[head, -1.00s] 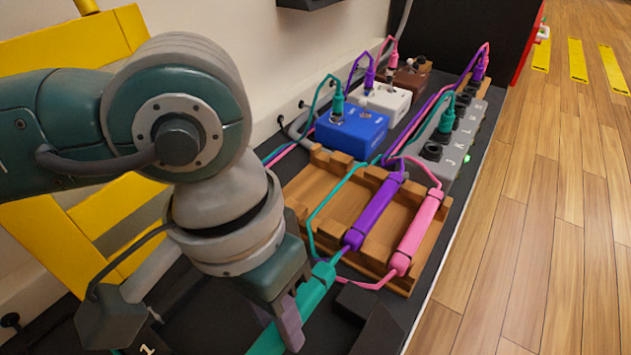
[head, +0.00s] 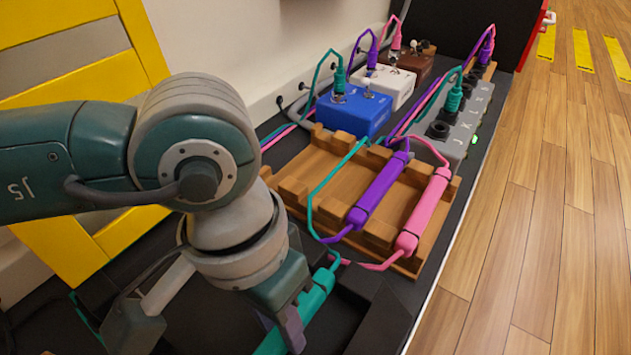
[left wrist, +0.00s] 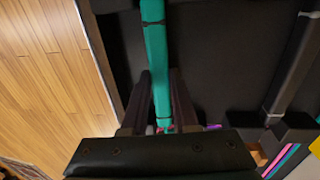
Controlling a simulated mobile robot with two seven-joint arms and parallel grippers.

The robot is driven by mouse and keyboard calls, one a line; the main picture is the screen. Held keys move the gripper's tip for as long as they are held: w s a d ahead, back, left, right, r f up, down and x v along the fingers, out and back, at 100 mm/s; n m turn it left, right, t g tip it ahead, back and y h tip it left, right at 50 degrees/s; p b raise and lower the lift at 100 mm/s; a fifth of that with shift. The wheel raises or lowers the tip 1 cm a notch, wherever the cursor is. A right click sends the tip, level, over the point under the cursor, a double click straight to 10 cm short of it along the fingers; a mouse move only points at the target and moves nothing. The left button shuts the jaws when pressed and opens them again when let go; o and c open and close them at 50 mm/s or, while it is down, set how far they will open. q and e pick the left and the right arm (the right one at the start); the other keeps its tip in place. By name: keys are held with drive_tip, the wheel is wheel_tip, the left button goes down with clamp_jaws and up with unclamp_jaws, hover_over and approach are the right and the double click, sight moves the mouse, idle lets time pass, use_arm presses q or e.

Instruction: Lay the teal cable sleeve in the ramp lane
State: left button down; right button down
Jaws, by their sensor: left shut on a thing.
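The teal cable sleeve (head: 311,300) is in my left gripper (head: 285,333), low in the head view, in front of the wooden ramp rack (head: 325,183). The left wrist view shows the sleeve (left wrist: 157,55) running between the fingers of my left gripper (left wrist: 161,103). The sleeve lies outside the rack, apart from it. A purple sleeve (head: 380,192) and a pink sleeve (head: 424,211) lie in rack lanes. The rack's left part is bare wood, with a teal cable (head: 322,190) crossing it. My right gripper is not in view.
Behind the rack stand blue (head: 352,112), white (head: 388,84) and brown (head: 408,62) pedals and a grey jack box (head: 463,118). Dark blocks (head: 385,320) lie right of the gripper. A yellow frame (head: 75,75) stands at left. Wooden floor lies right.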

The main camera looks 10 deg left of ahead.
use_arm(q)
drive_tip(key=shift+f, duration=0.2)
drive_tip(key=c, duration=0.6)
unclamp_jaws()
wheel_tip(320, 180, up, 10)
drive_tip(key=a+p, duration=0.1)
drive_tip(key=p, duration=0.6)
drive_tip(key=shift+w+a+p, duration=0.25)
drive_tip(key=shift+p, duration=0.05)
